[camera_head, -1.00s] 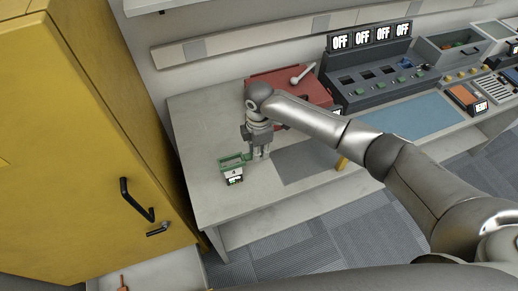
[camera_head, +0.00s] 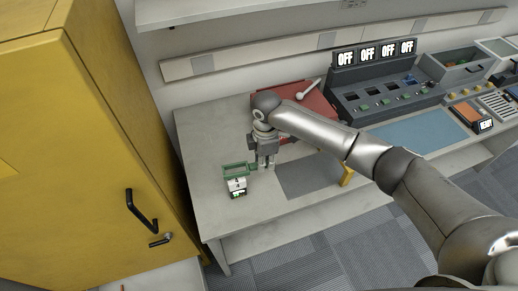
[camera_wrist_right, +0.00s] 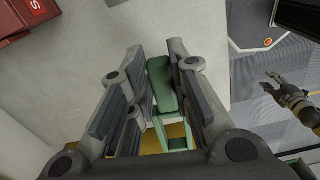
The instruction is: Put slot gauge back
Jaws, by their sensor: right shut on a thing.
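A green open frame (camera_head: 235,170), which looks like the slot gauge, is at the left part of the grey table, next to a small white block with a dark display (camera_head: 237,187). My right gripper (camera_head: 266,164) points down beside the frame, at its right end. In the right wrist view a green bar (camera_wrist_right: 162,88) lies between the finger pads of my right gripper (camera_wrist_right: 158,85), which is shut on it. The frame's lower part is partly hidden. What looks like my left gripper (camera_wrist_right: 275,86) shows small in the right wrist view, over the floor; its opening is unclear.
A red case (camera_head: 300,97) lies behind my right gripper. A grey console (camera_head: 385,95) with several OFF displays stands to its right. A dark grey mat (camera_head: 308,176) lies right of the gripper. A yellow cabinet (camera_head: 75,160) stands close on the left. The table's front left is clear.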

